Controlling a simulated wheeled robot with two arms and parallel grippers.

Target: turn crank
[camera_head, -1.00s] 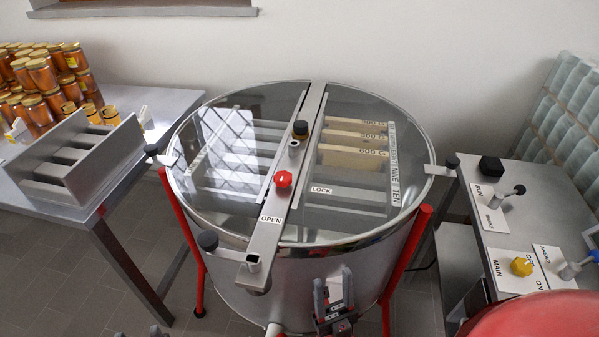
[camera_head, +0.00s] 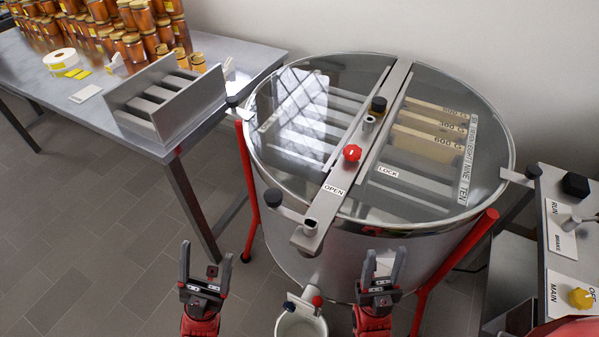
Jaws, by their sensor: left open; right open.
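A round steel drum (camera_head: 340,250) with a clear lid stands at the centre right. A steel crossbar (camera_head: 335,192) spans its top. A short crank-like arm with a black knob (camera_head: 273,197) sticks out left from the bar's near end. Another black knob (camera_head: 378,104) stands by a small post on the bar's middle. A red knob (camera_head: 352,153) sits between OPEN and LOCK labels. My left gripper (camera_head: 204,262) is open and empty, left of the drum and apart from it. My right gripper (camera_head: 384,265) is open and empty, before the drum's front wall; contact cannot be told.
A white bucket (camera_head: 301,327) stands under the drum's spout, between my grippers. Red legs (camera_head: 457,260) flank the drum. A steel table (camera_head: 60,85) with jars and a slotted rack (camera_head: 165,105) is at left. A control bench (camera_head: 562,225) is at right. The floor at left is clear.

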